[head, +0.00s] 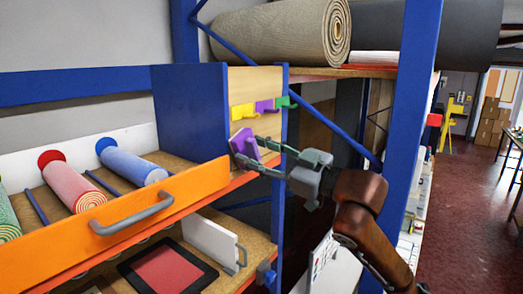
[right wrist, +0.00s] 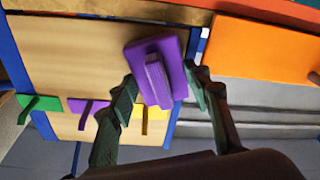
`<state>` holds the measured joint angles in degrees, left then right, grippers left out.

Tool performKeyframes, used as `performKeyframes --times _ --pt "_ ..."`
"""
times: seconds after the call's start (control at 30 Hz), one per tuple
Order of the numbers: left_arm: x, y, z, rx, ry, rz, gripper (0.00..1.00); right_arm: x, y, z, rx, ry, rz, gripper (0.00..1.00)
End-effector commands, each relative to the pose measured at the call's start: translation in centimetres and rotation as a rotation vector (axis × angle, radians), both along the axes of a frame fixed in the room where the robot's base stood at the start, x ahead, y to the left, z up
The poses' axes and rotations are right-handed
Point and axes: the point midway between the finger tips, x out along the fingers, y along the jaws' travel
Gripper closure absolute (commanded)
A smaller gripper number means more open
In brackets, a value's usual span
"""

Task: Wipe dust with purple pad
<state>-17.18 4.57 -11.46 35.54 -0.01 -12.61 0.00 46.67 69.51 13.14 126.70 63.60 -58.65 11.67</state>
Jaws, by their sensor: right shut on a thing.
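The purple pad (head: 242,143) is a flat purple block with a raised grip bar on its back. My right gripper (head: 262,154) is shut on it, just outside the end of the blue and wooden panel. In the right wrist view the purple pad (right wrist: 171,52) sits between the two fingers of my right gripper (right wrist: 160,84), which close on its bar. The pad's wiping face is turned away, and whether it touches anything is unclear. I cannot make out any dust. My left gripper is not in the head view.
Yellow (head: 243,110), purple (head: 264,106) and green (head: 284,101) pieces hang on the wooden panel (head: 255,84). An orange drawer front (head: 170,197) with a grey handle borders a shelf of rolled rugs (head: 75,187). A blue post (head: 410,90) stands right of my right gripper.

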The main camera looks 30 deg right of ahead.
Motion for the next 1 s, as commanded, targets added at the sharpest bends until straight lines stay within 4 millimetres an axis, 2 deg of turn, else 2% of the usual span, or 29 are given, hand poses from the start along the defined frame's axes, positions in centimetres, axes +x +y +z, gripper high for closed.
performKeyframes --times 0.13,0.47,1.0 --pt "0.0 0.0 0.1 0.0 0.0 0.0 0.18 -0.2 0.7 0.0 -0.001 -0.001 0.001 0.75" --pt "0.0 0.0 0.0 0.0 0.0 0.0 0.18 -0.4 0.6 -0.1 0.0 0.0 0.001 0.75" --pt "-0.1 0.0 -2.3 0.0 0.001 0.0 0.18 -4.9 -1.3 -0.2 0.0 -0.002 -0.002 0.75"
